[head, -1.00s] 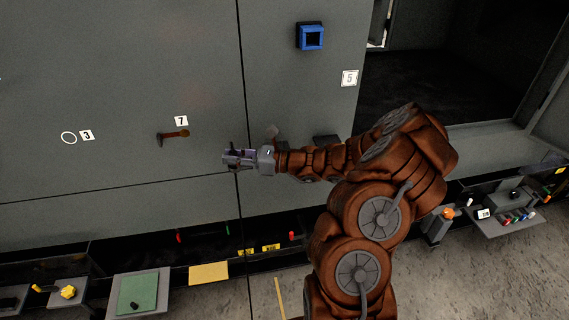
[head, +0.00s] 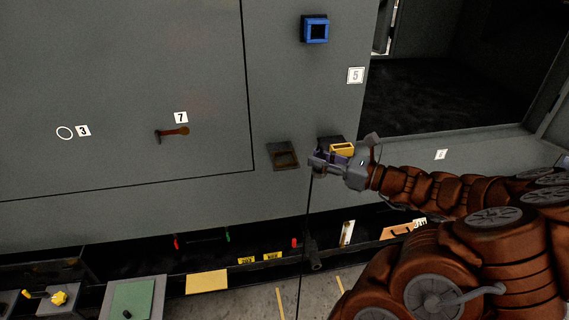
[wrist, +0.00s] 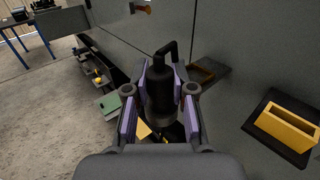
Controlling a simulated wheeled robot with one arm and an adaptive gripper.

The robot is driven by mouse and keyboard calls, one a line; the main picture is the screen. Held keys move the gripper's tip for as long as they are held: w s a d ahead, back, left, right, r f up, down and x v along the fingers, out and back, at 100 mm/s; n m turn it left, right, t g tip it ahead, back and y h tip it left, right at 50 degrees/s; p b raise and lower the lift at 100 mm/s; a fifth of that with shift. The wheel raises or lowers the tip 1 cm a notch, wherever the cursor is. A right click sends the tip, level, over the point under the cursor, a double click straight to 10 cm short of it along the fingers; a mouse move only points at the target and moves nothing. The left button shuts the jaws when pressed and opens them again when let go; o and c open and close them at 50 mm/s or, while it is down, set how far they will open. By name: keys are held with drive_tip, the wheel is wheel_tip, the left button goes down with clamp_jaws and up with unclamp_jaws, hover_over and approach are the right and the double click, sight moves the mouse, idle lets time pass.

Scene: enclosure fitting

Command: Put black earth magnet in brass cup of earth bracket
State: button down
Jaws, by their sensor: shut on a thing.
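My gripper (head: 318,164) is shut on the black magnet (wrist: 160,88), a dark cylinder with a bent top, seen upright between the purple pads in the wrist view. A thin dark line, seemingly its lead, hangs below the gripper. A dull brown, brass-looking cup (head: 284,158) on a dark wall bracket is left of my gripper in the head view; it also shows in the wrist view (wrist: 203,72), beyond the magnet. A bright yellow cup (head: 342,149) on another dark bracket is just behind my gripper, and right of it in the wrist view (wrist: 288,127). The magnet is apart from both.
A blue square holder (head: 315,30) is higher on the grey wall. A brown-handled tool (head: 172,132) hangs to the left. A low dark ledge runs below with a green plate (head: 132,298) and small parts. A dark opening lies right. The wall between is clear.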

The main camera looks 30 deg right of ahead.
drive_tip(key=w, duration=0.5)
drive_tip(key=w+f, duration=0.1)
drive_tip(key=w, duration=0.9)
drive_tip(key=shift+w+f, duration=0.25)
drive_tip(key=shift+f, duration=1.75)
drive_tip(key=shift+f, duration=0.1)
drive_tip(key=c, duration=1)
unclamp_jaws()
drive_tip(key=v, duration=1.2)
drive_tip(key=shift+a, duration=0.1)
